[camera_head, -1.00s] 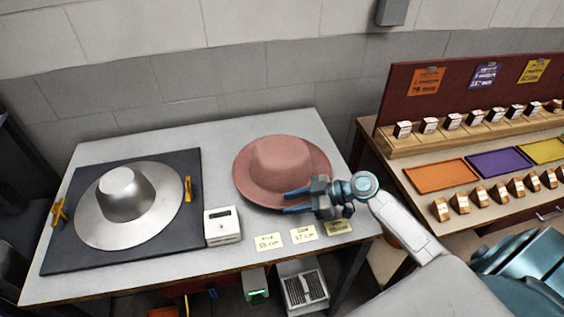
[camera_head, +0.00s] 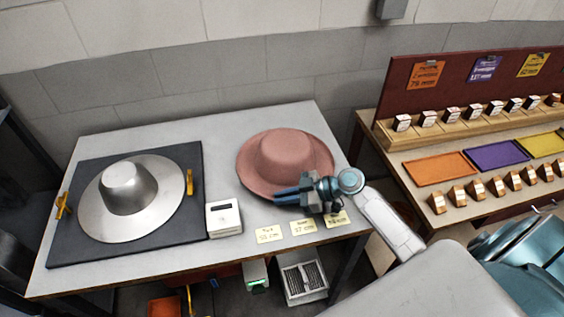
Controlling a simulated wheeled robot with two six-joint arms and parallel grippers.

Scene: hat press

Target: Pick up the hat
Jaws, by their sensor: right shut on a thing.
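The pink felt hat (camera_head: 284,158) lies brim down on the grey table, right of the middle. My right gripper (camera_head: 278,196) comes in from the right and is shut on the front edge of the hat's brim. The fingers and wrist hide part of the front right brim. The hat looks level and rests on or very near the table. My left gripper is not in view.
A metal hat form (camera_head: 130,195) with yellow handles sits on a dark plate at the left. A small white box (camera_head: 223,217) and yellow size cards (camera_head: 269,234) lie along the table's front. A second table with coloured trays (camera_head: 439,168) stands at the right.

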